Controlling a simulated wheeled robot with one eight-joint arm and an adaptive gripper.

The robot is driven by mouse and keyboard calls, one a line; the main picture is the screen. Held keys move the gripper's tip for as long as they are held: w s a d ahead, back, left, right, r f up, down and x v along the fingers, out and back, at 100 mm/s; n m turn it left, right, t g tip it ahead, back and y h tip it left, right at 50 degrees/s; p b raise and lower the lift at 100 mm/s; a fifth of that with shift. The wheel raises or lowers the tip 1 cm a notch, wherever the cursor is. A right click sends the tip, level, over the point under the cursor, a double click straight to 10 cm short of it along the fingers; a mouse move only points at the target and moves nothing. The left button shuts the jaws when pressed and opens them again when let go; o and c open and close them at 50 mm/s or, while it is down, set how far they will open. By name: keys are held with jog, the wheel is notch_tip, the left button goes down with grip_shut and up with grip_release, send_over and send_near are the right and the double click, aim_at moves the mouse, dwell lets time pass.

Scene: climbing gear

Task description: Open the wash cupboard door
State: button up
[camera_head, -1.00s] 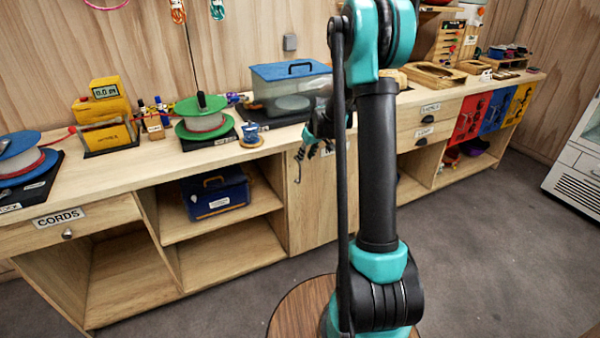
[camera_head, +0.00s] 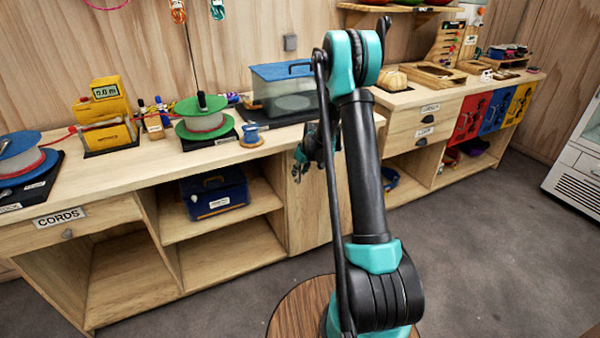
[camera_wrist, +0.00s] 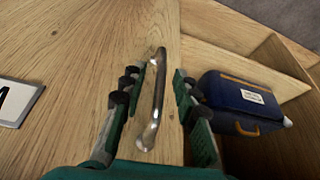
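The wash cupboard door (camera_head: 312,215) is a pale wood panel under the counter, beside the open shelves, and looks closed. Its curved metal handle (camera_wrist: 154,112) shows in the wrist view, close to the door's edge. My gripper (camera_wrist: 157,76) is open, with one dark-padded finger on each side of the handle. Gaps show between the handle and both fingers. In the head view my gripper (camera_head: 301,164) is at the upper part of the door and hides the handle. My arm covers the door's right side.
A blue box (camera_head: 215,193) sits on the open shelf left of the door; it also shows in the wrist view (camera_wrist: 240,98). A clear tub with a blue lid (camera_head: 285,92) and a green spool (camera_head: 203,118) stand on the counter above. Grey floor (camera_head: 480,240) lies clear at the right.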

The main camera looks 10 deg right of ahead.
jog(key=shift+c, duration=0.4)
grip_shut()
